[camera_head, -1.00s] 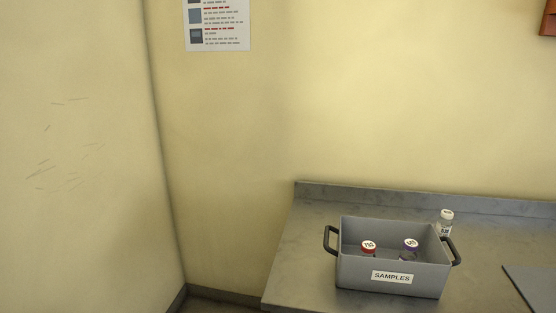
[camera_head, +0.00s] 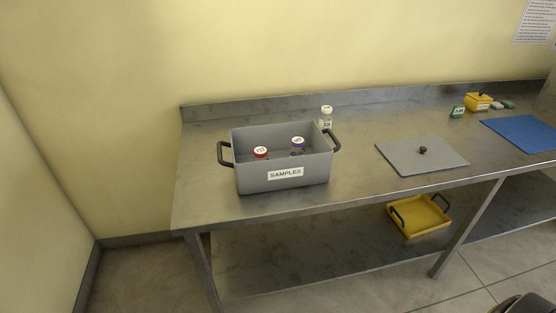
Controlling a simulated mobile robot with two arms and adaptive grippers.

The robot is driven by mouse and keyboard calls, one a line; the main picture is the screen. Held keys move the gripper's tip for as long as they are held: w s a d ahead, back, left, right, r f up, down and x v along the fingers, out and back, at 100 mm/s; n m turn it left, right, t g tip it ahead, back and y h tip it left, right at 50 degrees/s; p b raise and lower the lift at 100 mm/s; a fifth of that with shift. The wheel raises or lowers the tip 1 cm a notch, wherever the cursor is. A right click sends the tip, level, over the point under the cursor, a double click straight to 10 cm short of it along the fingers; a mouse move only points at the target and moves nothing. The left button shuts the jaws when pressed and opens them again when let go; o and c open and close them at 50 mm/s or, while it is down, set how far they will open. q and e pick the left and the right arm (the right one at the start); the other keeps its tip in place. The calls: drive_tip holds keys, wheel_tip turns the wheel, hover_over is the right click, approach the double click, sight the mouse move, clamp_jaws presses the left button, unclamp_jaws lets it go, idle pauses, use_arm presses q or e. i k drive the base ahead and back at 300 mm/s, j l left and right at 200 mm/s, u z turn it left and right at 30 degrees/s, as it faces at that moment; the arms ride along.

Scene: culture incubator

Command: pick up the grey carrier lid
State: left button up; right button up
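The grey carrier lid (camera_head: 405,158) lies flat on the steel bench, with a small black knob (camera_head: 422,150) near its middle. The grey carrier (camera_head: 250,179), labelled SAMPLES, stands open to the left of the lid, a gap between them. It has black side handles and holds a red-capped bottle (camera_head: 260,153) and a purple-capped bottle (camera_head: 298,143). Neither of my grippers can be made out; only a dark shape, cut off, shows at the bottom right corner.
The bench (camera_head: 370,198) has bare room around the lid. A white-capped bottle (camera_head: 326,113) stands behind the carrier. A blue mat (camera_head: 522,133), a yellow box (camera_head: 478,102) and a green item (camera_head: 457,112) lie to the right. A yellow tray (camera_head: 424,230) sits on the lower shelf.

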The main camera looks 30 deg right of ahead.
sight(424, 155)
drive_tip(key=z, duration=1.9)
